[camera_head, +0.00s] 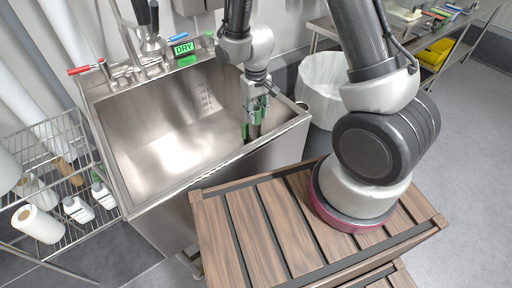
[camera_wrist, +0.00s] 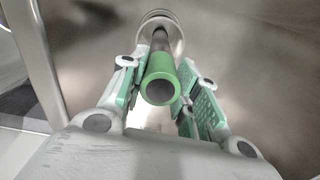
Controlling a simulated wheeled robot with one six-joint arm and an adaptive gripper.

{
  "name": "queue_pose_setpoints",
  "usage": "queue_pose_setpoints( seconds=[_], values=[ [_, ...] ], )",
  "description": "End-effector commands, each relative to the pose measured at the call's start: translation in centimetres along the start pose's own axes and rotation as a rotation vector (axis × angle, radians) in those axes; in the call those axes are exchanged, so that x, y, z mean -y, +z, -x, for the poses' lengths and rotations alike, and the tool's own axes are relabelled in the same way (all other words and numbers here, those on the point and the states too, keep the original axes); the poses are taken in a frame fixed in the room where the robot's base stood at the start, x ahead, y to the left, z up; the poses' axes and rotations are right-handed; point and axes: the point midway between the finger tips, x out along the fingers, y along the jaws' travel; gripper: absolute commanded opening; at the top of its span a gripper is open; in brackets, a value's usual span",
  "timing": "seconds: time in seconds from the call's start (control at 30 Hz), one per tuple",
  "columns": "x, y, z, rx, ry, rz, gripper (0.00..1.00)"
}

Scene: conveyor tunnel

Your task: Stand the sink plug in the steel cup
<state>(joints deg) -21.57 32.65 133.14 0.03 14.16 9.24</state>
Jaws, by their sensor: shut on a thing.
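The sink plug (camera_wrist: 161,80) shows in the wrist view as a green-sleeved tube with a grey metal shaft running away from the camera. My gripper (camera_wrist: 157,66) is shut on it, with a green-padded finger on each side. At the shaft's far end is a round, ringed steel piece (camera_wrist: 160,22), likely the steel cup. I cannot tell whether the plug's end is inside it or only in line with it. In the head view my gripper (camera_head: 256,104) is inside the sink near its right wall, pointing down; the plug's lower end is hard to see there.
The steel sink (camera_head: 180,178) has raised walls close to my gripper; its middle is empty. A green DRY sign (camera_head: 184,48) and taps stand at the back. A wire rack (camera_head: 60,160) with bottles is at left, a white bin (camera_head: 322,85) behind right, a slatted wooden platform (camera_head: 262,245) in front.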

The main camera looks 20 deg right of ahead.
Motion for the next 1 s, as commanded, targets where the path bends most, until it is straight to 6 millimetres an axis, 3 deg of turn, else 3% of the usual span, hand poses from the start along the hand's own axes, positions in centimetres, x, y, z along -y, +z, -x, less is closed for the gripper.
queue_pose_setpoints(
  seconds=[1.0],
  values=[
    [0.0,-0.1,11.3,-0.003,0.0,0.0,0.0]
  ],
)
